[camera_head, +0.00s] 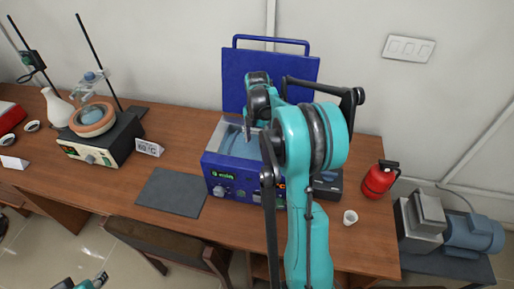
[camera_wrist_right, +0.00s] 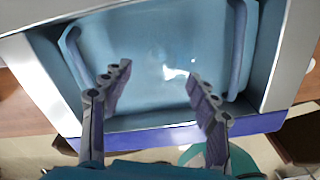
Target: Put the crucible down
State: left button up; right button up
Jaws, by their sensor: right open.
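A small white cup (camera_head: 350,217), which looks like the crucible, stands upright on the wooden table right of the blue box-shaped device (camera_head: 232,173). My right gripper (camera_head: 248,135) is over the device's open top, well left of the cup. In the right wrist view my right gripper (camera_wrist_right: 158,75) is open, with nothing between its fingers. Below it is the device's pale blue basin (camera_wrist_right: 150,45), with shiny spots on its floor. No crucible shows in the basin. Part of my left gripper (camera_head: 95,282) shows at the bottom left edge; its jaws are unclear.
The device's blue lid (camera_head: 235,75) stands raised behind it. A dark grey mat (camera_head: 172,192) lies left of the device. A hotplate (camera_head: 100,145) with a bowl stands farther left. A red canister (camera_head: 380,179) is near the right edge. My right arm hides part of the device.

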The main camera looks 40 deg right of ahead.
jog(key=s+a+r+m+t, duration=0.2)
jog(key=s+a+r+m, duration=0.1)
jog(key=a+r+m, duration=0.3)
jog(key=s+a+r+m+t, duration=0.1)
jog(key=s+a+r+m, duration=0.3)
jog(key=a, duration=0.5)
jog(key=s+a+f+m+t, duration=0.2)
jog(key=s+a+m+t, duration=0.2)
jog(key=s+a+m, duration=0.5)
jog(key=shift+s+a+f+m+p, duration=0.15)
jog(key=shift+s+a+m+p, duration=0.25)
jog(key=shift+a+m, duration=0.65)
